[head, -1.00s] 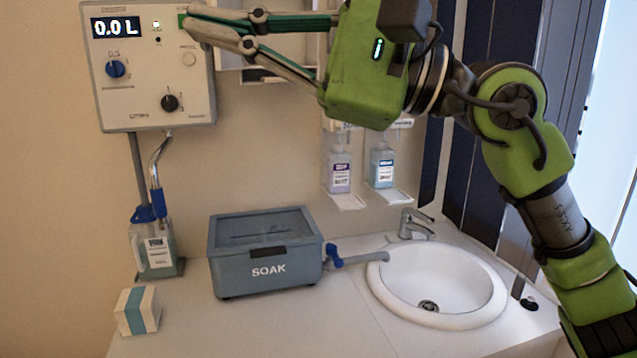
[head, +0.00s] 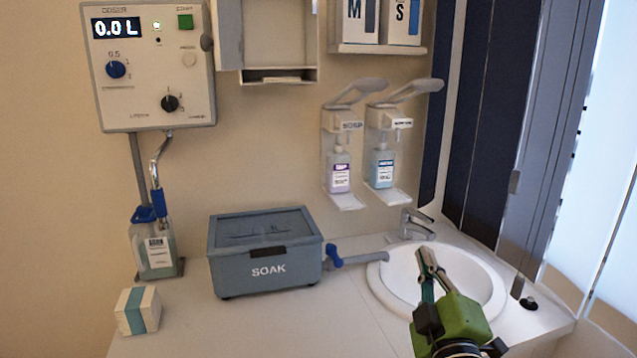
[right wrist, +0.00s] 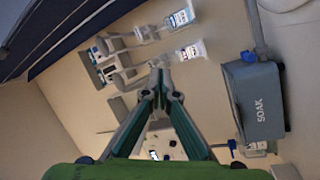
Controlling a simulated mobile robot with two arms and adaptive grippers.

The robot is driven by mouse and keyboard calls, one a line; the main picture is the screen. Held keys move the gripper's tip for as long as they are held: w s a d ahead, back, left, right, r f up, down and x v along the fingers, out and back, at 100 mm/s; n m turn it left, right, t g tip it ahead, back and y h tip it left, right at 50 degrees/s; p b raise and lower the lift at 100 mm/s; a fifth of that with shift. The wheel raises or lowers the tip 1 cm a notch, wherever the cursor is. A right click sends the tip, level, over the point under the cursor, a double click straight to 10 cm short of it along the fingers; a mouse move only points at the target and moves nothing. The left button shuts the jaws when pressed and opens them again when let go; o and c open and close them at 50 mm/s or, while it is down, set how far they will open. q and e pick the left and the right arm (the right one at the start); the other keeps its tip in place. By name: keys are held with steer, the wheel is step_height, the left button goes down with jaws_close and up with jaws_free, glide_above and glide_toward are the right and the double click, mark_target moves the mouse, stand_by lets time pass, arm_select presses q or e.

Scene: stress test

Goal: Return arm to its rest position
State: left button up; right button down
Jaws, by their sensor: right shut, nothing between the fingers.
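My right gripper (head: 428,265) is at the lower right of the head view, in front of the white sink. Its green body is at the bottom and its fingers point up and away. The fingers are shut and empty. In the right wrist view the fingertips of the right gripper (right wrist: 159,68) meet over the beige wall. My left gripper is not in view.
The grey SOAK box (head: 266,281) stands on the counter (head: 270,335). The sink (head: 490,285) is to its right, partly hidden by my gripper.

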steer(key=s+d+f+m+g, duration=0.1)
steer(key=s+f+m+g, duration=0.4)
steer(key=f, duration=0.7)
steer(key=s+d+f+m+g, duration=0.15)
steer(key=s+f+g, duration=0.35)
steer(key=f, duration=0.7)
steer(key=s+f+m+g, duration=0.1)
steer(key=s+f+g, duration=0.1)
steer(key=s+f, duration=0.4)
steer(key=s+a+f+m+g+y, duration=0.1)
steer(key=s+f+g, duration=0.15)
steer(key=s, duration=0.65)
steer(key=s+f+m+g, duration=0.1)
steer(key=s+f+g, duration=0.1)
steer(key=s+f, duration=0.4)
steer(key=s+f+g, duration=0.1)
steer(key=s+f, duration=0.1)
steer(key=f, duration=1.2)
steer(key=s+f+g, duration=0.1)
steer(key=s+f, duration=0.1)
steer(key=f, duration=1.1)
steer(key=s+d+f, duration=0.3)
steer(key=s+f, duration=1.1)
steer(key=s, duration=0.2)
steer(key=shift+s+f+g, duration=0.25)
steer(key=shift+f+g, duration=0.1)
